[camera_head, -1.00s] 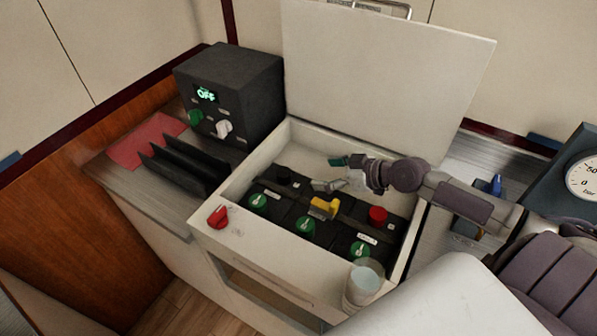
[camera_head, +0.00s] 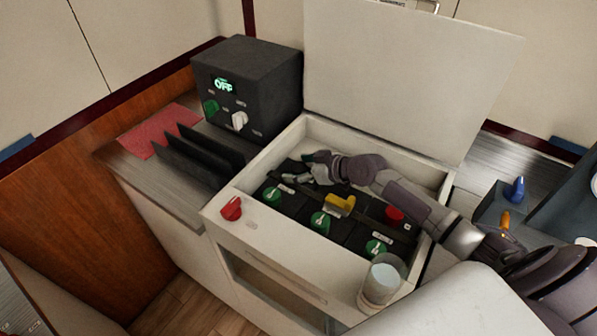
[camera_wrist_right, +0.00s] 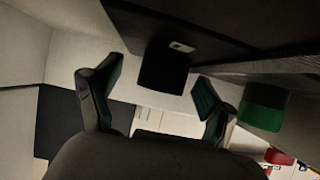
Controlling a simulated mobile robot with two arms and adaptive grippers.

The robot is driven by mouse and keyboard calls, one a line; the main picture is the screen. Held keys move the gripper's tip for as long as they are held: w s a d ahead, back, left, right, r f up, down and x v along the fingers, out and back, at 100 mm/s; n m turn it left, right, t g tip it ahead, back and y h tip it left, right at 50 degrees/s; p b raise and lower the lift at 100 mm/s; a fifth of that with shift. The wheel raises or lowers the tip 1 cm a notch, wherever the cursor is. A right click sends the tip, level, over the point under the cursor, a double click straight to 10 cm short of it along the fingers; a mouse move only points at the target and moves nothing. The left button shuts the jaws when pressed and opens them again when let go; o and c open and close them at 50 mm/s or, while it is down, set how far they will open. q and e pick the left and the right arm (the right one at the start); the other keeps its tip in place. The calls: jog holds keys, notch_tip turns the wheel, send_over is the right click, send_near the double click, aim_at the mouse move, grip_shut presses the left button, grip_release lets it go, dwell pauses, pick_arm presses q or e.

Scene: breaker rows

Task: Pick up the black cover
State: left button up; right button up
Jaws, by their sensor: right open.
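The black cover (camera_wrist_right: 163,70) is a small dark block in the right wrist view, ahead of and between the two fingertips. My right gripper (camera_wrist_right: 157,92) is open, one finger on each side of the cover's line, with no clear contact. In the head view my right gripper (camera_head: 297,170) reaches into the open white battery box (camera_head: 216,213) at its back left, low over the left battery. The hand and fingers largely hide the black cover there. My left gripper is not in view.
A red cover (camera_head: 395,214) and a yellow piece (camera_head: 340,204) sit on the batteries. The raised lid (camera_head: 410,80) stands behind. A red switch (camera_head: 231,208) and a glass (camera_head: 382,281) are on the front edge. Black plates (camera_head: 196,158) stand left, by the black control unit (camera_head: 270,85).

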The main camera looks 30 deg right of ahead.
jog(key=shift+c, duration=0.9)
jog(key=c, duration=1)
jog(key=shift+r, duration=0.1)
